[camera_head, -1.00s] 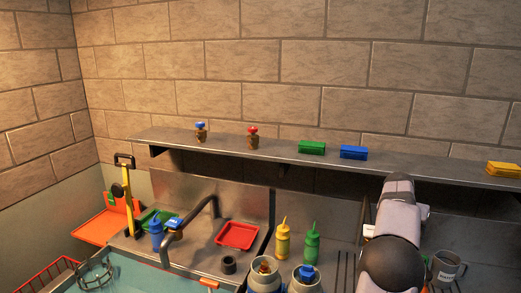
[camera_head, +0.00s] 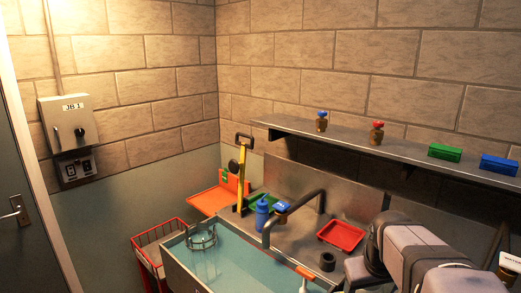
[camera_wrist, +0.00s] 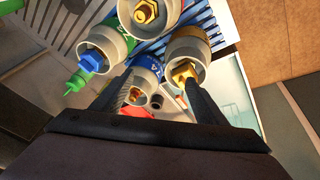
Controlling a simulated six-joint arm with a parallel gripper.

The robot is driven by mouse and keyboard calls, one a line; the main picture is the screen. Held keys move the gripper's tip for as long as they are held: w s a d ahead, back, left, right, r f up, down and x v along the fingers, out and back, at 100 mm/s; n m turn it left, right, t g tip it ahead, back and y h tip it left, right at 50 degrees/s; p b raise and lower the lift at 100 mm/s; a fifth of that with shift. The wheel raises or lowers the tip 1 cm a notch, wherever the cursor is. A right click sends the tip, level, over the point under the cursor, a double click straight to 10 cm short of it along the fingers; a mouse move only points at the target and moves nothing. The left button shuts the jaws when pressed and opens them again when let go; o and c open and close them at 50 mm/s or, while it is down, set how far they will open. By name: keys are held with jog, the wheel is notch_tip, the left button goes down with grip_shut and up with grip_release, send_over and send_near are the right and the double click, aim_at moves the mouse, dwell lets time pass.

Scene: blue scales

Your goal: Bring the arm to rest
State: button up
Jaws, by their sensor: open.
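My arm (camera_head: 415,258) shows at the lower right of the head view, reaching in over the counter; its gripper is not visible there. In the wrist view, my gripper (camera_wrist: 157,82) has its two dark fingers apart. Several grey-collared containers lie beyond and around the fingers, one with a brass fitting (camera_wrist: 185,72) close to the right finger and one with a blue fitting (camera_wrist: 92,60) at the left. I see nothing held between the fingers, though a container shows behind the gap.
A metal shelf (camera_head: 400,152) runs along the wall above the counter, holding small valves and green and blue boxes. A sink basin (camera_head: 225,260) with a black faucet (camera_head: 290,212) lies left of my arm. A red tray (camera_head: 340,235), blue bottle (camera_head: 262,212) and red wire basket (camera_head: 160,240) are nearby.

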jog(key=s+a+f+g+y+p, duration=0.1)
jog(key=s+a+f+g+p, duration=0.1)
jog(key=s+a+f, duration=0.4)
jog(key=s+a+f+g+p, duration=0.2)
jog(key=s+a+f, duration=0.3)
jog(key=s, duration=0.5)
jog(key=shift+s+a+f+y, duration=0.15)
jog(key=shift+a+f+y, duration=0.25)
jog(key=shift+f, duration=0.4)
